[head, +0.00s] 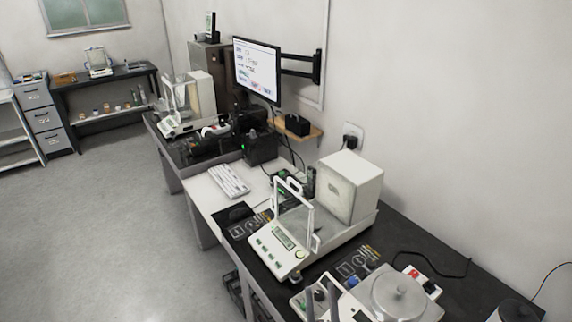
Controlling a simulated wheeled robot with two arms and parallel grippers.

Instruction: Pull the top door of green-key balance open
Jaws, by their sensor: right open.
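The green-key balance (283,248) stands on the dark table top in the middle right, with green keys and a small display on its sloping front. A cream housing (352,187) rises at its back. White handles (291,187) stand at the top and side of its clear draft shield. The clear panes are hard to make out, so I cannot tell how the top door stands. My right gripper (321,297) is at the bottom edge, in front of and below the balance, open and apart from it. My left gripper is not in view.
A round-pan scale (398,293) stands close to the right of my right gripper. A keyboard (229,181) lies left of the balance. A monitor (257,72) hangs on the wall behind. Another balance (185,107) stands farther back. The floor at left is clear.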

